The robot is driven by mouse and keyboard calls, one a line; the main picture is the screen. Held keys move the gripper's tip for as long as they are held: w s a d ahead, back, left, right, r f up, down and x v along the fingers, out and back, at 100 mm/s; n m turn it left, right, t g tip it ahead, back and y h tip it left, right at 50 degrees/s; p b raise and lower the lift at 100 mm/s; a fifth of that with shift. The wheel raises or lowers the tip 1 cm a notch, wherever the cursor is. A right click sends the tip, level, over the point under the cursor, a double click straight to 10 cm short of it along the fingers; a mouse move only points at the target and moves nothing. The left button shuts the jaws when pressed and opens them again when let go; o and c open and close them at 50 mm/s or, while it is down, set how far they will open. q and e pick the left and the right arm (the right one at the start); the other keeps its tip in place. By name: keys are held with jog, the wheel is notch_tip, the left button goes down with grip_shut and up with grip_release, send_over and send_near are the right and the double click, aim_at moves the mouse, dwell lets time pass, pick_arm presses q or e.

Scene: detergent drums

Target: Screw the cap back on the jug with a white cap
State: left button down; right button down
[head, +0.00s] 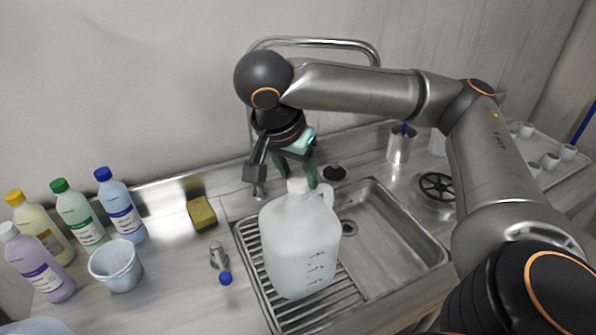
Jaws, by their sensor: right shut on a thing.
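The large translucent jug (300,245) stands upright on the ribbed drainer at the left part of the sink. It has a side handle and dark volume marks. Its white cap (298,186) is at the mouth, between the green fingers of my right gripper (297,176). My right gripper points down from above and is shut on the white cap. Whether the cap sits level on the neck or how far it is threaded cannot be told. My left gripper is not in view.
Several capped bottles (122,207) and a pale bucket (117,266) stand at left. A yellow sponge (202,214) and a blue-tipped tap (221,262) are left of the sink (401,233). A metal cup (400,147) and a tray (545,147) are at right. The faucet (330,44) rises behind my arm.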

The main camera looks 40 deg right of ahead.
jog(key=shift+s+f, duration=0.1)
jog(key=shift+f, duration=0.05)
jog(key=c, duration=0.6)
grip_release()
jog(key=shift+o, duration=0.7)
jog(key=shift+r, duration=0.2)
jog(key=n+t, duration=0.1)
jog(key=n, duration=0.2)
jog(key=n+y, duration=0.1)
jog(key=n, duration=0.1)
jog(key=shift+d+n+t, duration=0.15)
jog(key=shift+n+t, duration=0.25)
jog(key=shift+y, duration=0.3)
